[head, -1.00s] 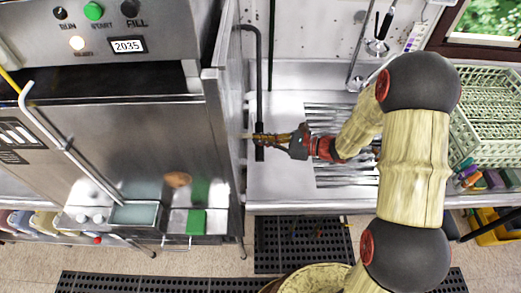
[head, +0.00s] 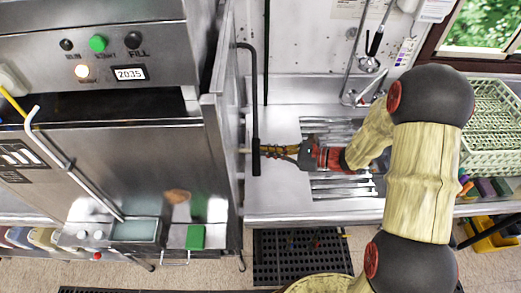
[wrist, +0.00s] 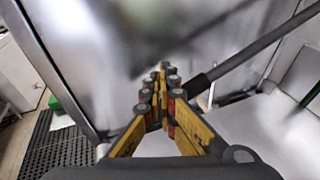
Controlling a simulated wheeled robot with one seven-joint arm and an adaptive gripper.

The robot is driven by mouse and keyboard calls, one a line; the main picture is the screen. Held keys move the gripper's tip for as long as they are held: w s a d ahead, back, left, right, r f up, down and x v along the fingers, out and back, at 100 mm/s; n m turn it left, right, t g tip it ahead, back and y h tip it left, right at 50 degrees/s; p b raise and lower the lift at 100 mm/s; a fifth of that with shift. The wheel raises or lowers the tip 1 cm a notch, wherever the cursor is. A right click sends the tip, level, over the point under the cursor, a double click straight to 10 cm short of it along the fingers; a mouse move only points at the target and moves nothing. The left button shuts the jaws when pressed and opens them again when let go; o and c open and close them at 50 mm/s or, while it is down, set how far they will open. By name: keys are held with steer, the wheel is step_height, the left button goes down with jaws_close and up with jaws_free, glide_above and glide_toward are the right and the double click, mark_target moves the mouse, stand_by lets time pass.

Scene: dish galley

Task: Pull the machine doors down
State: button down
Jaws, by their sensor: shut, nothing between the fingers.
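The stainless machine (head: 110,165) fills the left of the head view, with a dark gap between its control panel and the broad front panel. I cannot tell how far its doors are raised. A black handle bar (head: 254,100) hangs down along its right side. My gripper (head: 254,150) is shut and empty at the bar's lower end, with the fingertips partly hidden behind the bar. In the wrist view, the closed fingers (wrist: 163,78) point at the shiny side panel (wrist: 130,35). The bar (wrist: 250,55) slants in from the upper right beside them; contact is unclear.
A ribbed steel drainboard (head: 340,187) lies under my arm. A green dish rack (head: 490,135) stands at the right, and a spray hose (head: 376,40) hangs at the back wall. A green box (head: 195,237) sits low at the machine's front.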

steer(key=p+v, duration=0.1)
steer(key=v, duration=0.5)
steer(key=shift+p, duration=0.3)
stand_by(0.7)
steer(key=s+d+f+n+g+h+b, duration=0.1)
steer(key=s+d+f+n+g+h, duration=0.1)
steer(key=s+n+g+h, duration=0.5)
steer(key=s+d+f+n+b, duration=0.15)
steer(key=s+n, duration=0.35)
steer(key=s, duration=0.5)
steer(key=s+d+r+n+t+h+b, duration=0.2)
steer(key=s+r+n+t+h+b, duration=0.1)
steer(key=r+n+b, duration=0.1)
steer(key=s+d+r+n+t+h+b, duration=0.2)
steer(key=s+r+n+t+h+b, duration=0.1)
steer(key=r+n+t+h+b, duration=0.1)
steer(key=shift+r+n+b, duration=0.45)
steer(key=shift+r+n, duration=0.65)
steer(key=shift+r, duration=0.7)
